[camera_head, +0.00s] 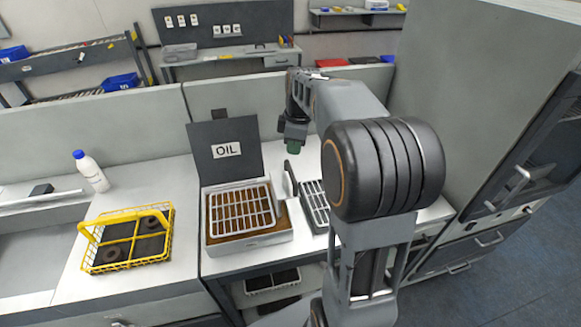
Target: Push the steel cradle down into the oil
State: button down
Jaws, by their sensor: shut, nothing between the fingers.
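The steel cradle (241,211) is a wire grid lying level in the top of the open oil box (251,242), with brown oil showing between its bars. A dark lid marked OIL (226,151) stands upright behind the box. My gripper (293,147) hangs from my arm to the right of the lid, above and behind the box, apart from the cradle. Its fingers are small here and partly unclear, and it looks shut with nothing held.
A second metal grid (314,203) sits right of the oil box, partly behind my arm. A yellow wire basket (88,262) with dark round parts stands at left. A white bottle with a blue cap (92,174) is behind it. A tall grey cabinet (480,90) stands right.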

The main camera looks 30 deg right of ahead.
aim_at(291, 170)
jog(key=shift+f, duration=0.1)
dwell(0.3)
jog(key=f+b, duration=0.3)
jog(key=f, duration=0.1)
jog(key=f+b, duration=0.2)
jog(key=shift+w+a+f+b, duration=0.2)
jog(key=shift+a+f+b, duration=0.1)
jog(key=shift+f, duration=0.1)
notch_tip(291, 170, down, 6)
jog(key=b, duration=0.4)
jog(key=shift+s+r, duration=0.1)
jog(key=shift+r, duration=0.3)
jog(key=shift+s+d+r+p, duration=0.25)
jog(key=shift+s+d, duration=0.1)
jog(key=shift+d, duration=0.3)
jog(key=shift+s+d+r+p, duration=0.2)
jog(key=shift+s+d, duration=0.15)
jog(key=shift+d, duration=0.25)
